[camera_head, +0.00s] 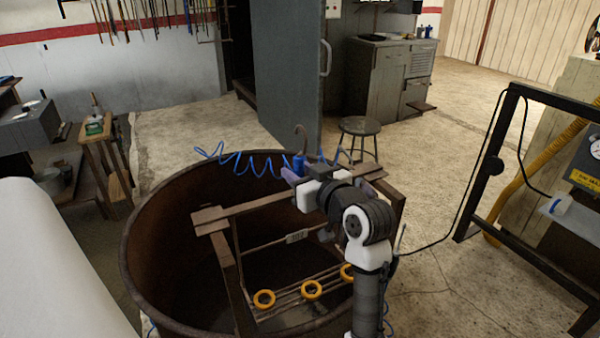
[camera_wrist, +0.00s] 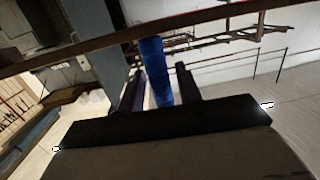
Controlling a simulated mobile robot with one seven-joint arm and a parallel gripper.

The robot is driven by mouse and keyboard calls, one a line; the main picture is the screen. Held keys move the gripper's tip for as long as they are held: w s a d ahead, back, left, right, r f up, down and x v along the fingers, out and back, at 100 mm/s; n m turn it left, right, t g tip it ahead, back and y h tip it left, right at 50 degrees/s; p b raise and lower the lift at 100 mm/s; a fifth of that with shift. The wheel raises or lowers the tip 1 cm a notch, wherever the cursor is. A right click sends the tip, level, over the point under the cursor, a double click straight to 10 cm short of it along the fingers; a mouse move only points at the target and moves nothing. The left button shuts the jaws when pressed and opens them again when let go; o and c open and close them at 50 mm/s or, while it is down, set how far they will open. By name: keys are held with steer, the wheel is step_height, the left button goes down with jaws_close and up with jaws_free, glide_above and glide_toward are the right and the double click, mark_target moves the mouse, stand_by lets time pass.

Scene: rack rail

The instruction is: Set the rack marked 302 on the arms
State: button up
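A brown metal rack (camera_head: 236,262) with a pale tag (camera_head: 296,237) stands inside a rusty round tank (camera_head: 150,230). The tag's number is too small to read. Several orange rings (camera_head: 311,290) sit along its lower bars. My gripper (camera_head: 300,178) is above the tank, at the rack's upper bar (camera_head: 262,204). A blue cylinder (camera_head: 298,164) with a grey hook (camera_head: 301,136) is at my fingers. In the wrist view, the blue cylinder (camera_wrist: 155,72) shows between the two dark fingers (camera_wrist: 160,92), with gaps beside it. Contact is unclear. I cannot identify the arms for the rack.
A blue coiled cord (camera_head: 235,156) runs across the tank's far side. A round stool (camera_head: 360,126) and a grey door (camera_head: 287,70) are behind. A black frame (camera_head: 497,150) stands at right, a small wooden stand (camera_head: 100,140) at left. Floor beyond the tank is partly clear.

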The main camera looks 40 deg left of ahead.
steer(key=shift+o, duration=1)
steer(key=shift+f, duration=0.1)
